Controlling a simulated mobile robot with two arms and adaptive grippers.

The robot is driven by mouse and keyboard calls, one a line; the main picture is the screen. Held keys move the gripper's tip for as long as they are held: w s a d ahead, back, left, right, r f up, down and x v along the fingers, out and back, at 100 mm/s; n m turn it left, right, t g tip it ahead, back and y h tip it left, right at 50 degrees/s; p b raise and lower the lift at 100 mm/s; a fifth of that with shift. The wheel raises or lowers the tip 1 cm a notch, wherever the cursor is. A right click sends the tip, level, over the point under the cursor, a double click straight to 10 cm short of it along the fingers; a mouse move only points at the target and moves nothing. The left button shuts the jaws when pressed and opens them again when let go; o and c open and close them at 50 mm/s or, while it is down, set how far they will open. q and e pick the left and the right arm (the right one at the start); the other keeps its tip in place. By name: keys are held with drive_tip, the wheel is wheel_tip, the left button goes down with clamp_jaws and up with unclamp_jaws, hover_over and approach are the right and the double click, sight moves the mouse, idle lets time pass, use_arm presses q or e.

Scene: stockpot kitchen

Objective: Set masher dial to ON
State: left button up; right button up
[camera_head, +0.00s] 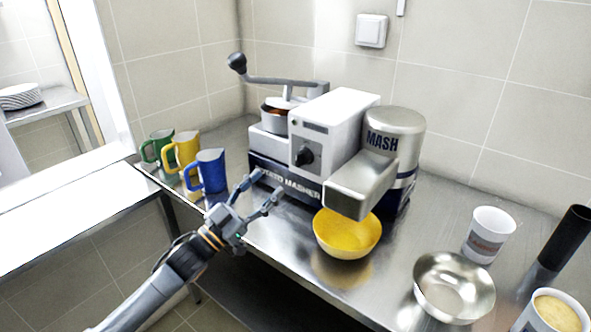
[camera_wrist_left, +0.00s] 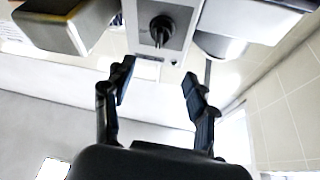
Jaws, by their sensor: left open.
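The potato masher (camera_head: 330,115) stands on the steel counter against the wall. Its black dial (camera_head: 304,155) is on the front of the white housing. In the left wrist view the dial (camera_wrist_left: 161,30) sits ahead of my fingers, near the top of the picture, on a light panel. My left gripper (camera_head: 265,186) is open and empty, in front of the masher and lower than the dial, apart from it. Its two spread fingers also show in the left wrist view (camera_wrist_left: 158,88). The dial's exact setting is too small to read. My right gripper is not in view.
Green (camera_head: 156,148), yellow (camera_head: 181,152) and blue (camera_head: 208,172) jugs stand left of the masher, close to my left gripper. A yellow bowl (camera_head: 346,240) sits under the spout. A steel bowl (camera_head: 454,286) and white cup (camera_head: 488,234) stand to the right.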

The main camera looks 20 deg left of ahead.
sight(296, 165)
use_arm(q)
drive_tip(key=shift+w+d+f+b+x, duration=0.1)
drive_tip(key=shift+f+b+x, duration=0.25)
drive_tip(key=shift+x, duration=1.35)
drive_tip(key=shift+w+d+f+b+x, duration=0.15)
drive_tip(key=shift+f+b+x, duration=0.15)
drive_tip(key=shift+x, duration=1.35)
drive_tip(key=shift+w+f+b+x, duration=0.1)
drive_tip(key=shift+f+b+x, duration=0.25)
drive_tip(key=shift+x, duration=1.35)
drive_tip(key=c, duration=1.2)
